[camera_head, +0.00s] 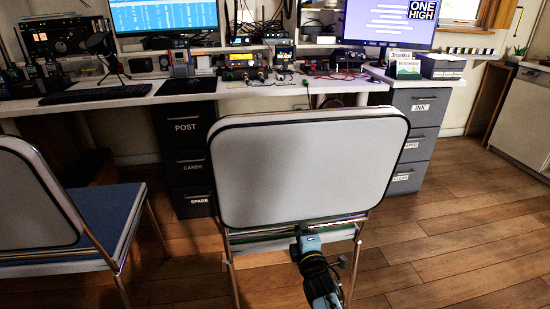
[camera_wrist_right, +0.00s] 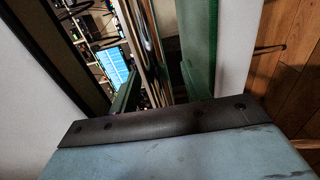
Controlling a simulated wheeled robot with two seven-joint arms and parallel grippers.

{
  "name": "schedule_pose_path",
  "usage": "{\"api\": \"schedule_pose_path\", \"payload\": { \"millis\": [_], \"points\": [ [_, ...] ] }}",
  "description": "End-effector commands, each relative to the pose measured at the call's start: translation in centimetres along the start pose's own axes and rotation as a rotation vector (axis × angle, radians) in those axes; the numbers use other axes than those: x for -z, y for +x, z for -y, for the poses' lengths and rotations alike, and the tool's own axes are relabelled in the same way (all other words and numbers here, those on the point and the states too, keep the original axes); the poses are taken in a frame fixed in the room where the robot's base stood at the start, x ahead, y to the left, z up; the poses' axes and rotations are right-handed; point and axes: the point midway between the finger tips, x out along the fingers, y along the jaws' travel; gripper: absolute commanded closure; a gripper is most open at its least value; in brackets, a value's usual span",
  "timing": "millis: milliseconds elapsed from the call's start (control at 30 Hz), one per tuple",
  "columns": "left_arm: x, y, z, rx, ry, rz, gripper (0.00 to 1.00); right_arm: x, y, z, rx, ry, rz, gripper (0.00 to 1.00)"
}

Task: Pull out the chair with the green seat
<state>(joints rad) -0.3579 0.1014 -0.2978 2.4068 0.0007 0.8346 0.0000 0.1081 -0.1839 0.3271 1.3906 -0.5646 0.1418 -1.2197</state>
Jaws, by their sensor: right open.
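The chair with the green seat stands in the middle of the head view, its pale grey backrest (camera_head: 310,165) with a black rim facing me. Only a thin strip of its green seat (camera_head: 275,243) shows below the backrest. My right gripper (camera_head: 304,232) reaches in from below to the gap between backrest and seat; its fingertips are hidden there. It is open. In the right wrist view the backrest (camera_wrist_right: 30,100) fills the left side and the green seat (camera_wrist_right: 199,60) shows edge-on just beyond the gripper body. I cannot tell whether they touch. My left gripper is not in view.
A second chair with a blue seat (camera_head: 95,220) stands close on the left. The desk (camera_head: 290,87) with radios and monitors is behind the green-seated chair. Drawer units labelled POST (camera_head: 187,127) and INK (camera_head: 421,107) flank it. Wooden floor (camera_head: 455,235) is clear at right.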

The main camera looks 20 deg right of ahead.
Motion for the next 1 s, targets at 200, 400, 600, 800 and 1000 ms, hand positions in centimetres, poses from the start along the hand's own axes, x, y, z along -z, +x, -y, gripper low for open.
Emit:
{"api": "schedule_pose_path", "payload": {
  "millis": [200,400,600,800,1000],
  "points": [
    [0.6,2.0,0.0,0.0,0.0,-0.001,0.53,0.0,-3.5,-0.3,0.004,0.001,0.002,0.53],
    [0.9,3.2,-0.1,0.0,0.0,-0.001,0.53,0.0,-6.5,-0.2,0.004,0.001,0.001,0.53],
    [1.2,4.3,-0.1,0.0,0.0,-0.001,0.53,0.0,-9.4,-0.2,0.003,0.0,0.001,0.53],
    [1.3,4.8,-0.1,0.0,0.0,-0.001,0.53,0.0,-11.2,-0.1,0.001,-0.001,0.001,0.53],
    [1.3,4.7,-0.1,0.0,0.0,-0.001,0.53,0.0,-11.2,-0.1,0.0,-0.001,0.001,0.53]
  ]
}}
